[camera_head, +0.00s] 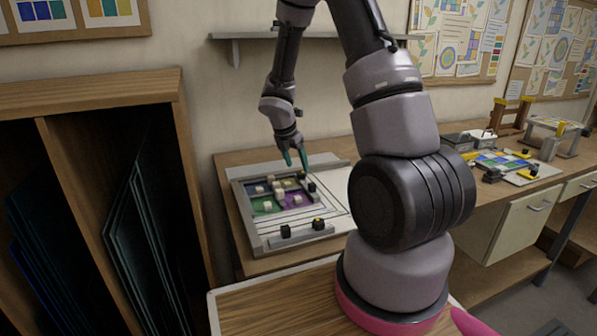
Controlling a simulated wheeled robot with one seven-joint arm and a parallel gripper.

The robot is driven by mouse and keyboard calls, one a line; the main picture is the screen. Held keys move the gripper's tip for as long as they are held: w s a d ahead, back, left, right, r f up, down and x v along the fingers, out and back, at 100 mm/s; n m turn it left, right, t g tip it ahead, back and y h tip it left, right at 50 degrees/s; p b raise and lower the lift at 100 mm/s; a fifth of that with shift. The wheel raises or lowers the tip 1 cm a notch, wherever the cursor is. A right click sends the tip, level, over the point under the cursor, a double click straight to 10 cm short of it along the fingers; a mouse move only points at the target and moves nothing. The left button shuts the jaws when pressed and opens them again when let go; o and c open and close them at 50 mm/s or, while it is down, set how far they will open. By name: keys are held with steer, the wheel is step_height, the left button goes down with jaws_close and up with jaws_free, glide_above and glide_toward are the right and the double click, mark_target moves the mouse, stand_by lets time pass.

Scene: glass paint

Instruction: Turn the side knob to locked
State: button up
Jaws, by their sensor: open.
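A flat board (240,228) in a grey frame lies on the wooden bench, with coloured glass-like panels and several pale blocks on it. Small black knobs sit on its edges: a front knob with a yellow mark (318,223), another front knob (285,231), and a right-side knob (311,187). I cannot tell which is the side knob of the task or how it is turned. My gripper (295,158), with teal fingertips, is open and empty, pointing down above the board's far right part, near the right-side knob. I cannot tell whether it touches anything.
A wooden rack (100,92) with dark glass sheets stands to the left. A wall shelf (330,37) is behind my arm. On the right, a bench holds a second coloured panel (505,163), clamps and small stands. My arm hides part of the bench.

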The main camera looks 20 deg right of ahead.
mark_target(300, 173)
steer(key=shift+x, duration=1.95)
jaws_close()
